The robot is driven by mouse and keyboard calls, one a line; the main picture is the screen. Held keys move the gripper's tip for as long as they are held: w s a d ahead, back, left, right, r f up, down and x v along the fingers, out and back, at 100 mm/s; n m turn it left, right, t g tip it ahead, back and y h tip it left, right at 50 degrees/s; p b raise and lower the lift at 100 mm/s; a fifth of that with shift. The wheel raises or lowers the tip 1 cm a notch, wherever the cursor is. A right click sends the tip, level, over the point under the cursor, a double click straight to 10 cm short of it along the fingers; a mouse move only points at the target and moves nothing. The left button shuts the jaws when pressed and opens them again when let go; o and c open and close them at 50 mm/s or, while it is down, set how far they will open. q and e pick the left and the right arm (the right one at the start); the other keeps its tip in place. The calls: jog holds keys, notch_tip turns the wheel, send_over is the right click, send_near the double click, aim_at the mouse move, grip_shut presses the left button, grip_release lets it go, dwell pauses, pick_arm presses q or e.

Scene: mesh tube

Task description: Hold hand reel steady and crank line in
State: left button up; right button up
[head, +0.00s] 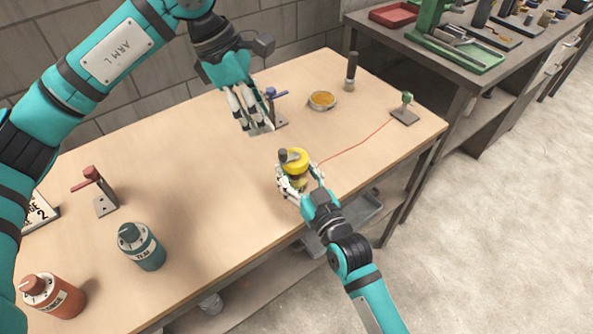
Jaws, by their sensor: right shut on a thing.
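The yellow hand reel (296,159) stands near the front edge of the wooden table. A dark crank knob (283,155) shows on its top left. A thin red line (358,144) runs from the reel to a green-topped post (406,98) on a grey base at the right. My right gripper (297,184) is shut on the reel from the front; its fingers partly hide the reel's lower part. My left gripper (256,127) is above and left of the reel, pointing down, apart from it, with its fingers spread and nothing seen between them.
A blue-handled clamp (271,94) is partly behind my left gripper. An amber dish (322,100) and a dark-handled tool (351,70) stand behind. A red-handled clamp (93,176), teal bottle (141,246) and orange bottle (52,295) are at left. The table (200,190) is bare between.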

aim_at(283, 151)
pick_arm(q)
jog(key=shift+o, duration=0.3)
pick_arm(e)
jog(key=c, duration=0.5)
pick_arm(q)
jog(key=d+r+n+y, duration=0.1)
jog(key=d+n+y, duration=0.1)
jog(key=n, duration=1.2)
jog(key=d+r+n+y, duration=0.1)
jog(key=d+n+y, duration=0.1)
jog(key=n, duration=1.3)
notch_tip(283, 151, down, 12)
jog(key=shift+r, duration=0.15)
